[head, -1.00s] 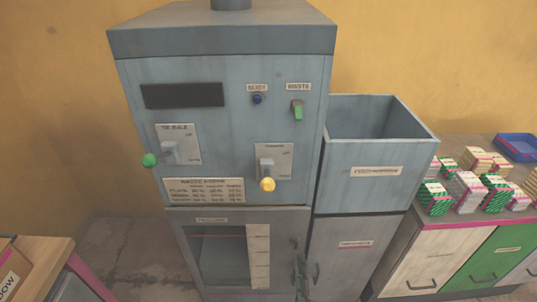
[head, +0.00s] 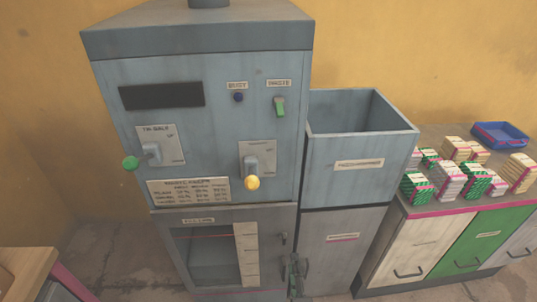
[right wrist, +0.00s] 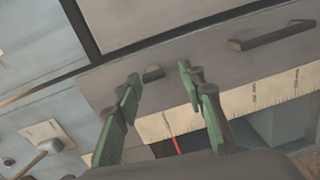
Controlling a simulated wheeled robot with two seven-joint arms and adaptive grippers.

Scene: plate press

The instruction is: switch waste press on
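The waste press is a grey-blue cabinet (head: 220,85) in the middle of the head view. My right gripper (head: 296,268) is low in front of the press's lower door, well below the switch. In the right wrist view its green fingers (right wrist: 160,73) are apart with nothing between them, facing the cabinet front near a small dark handle (right wrist: 153,73). My left gripper is not in view.
An open grey bin (head: 360,145) adjoins on the right. Beyond it, a counter (head: 425,215) holds stacked bundles and a blue tray (head: 500,135). A wooden surface (head: 25,270) is lower left.

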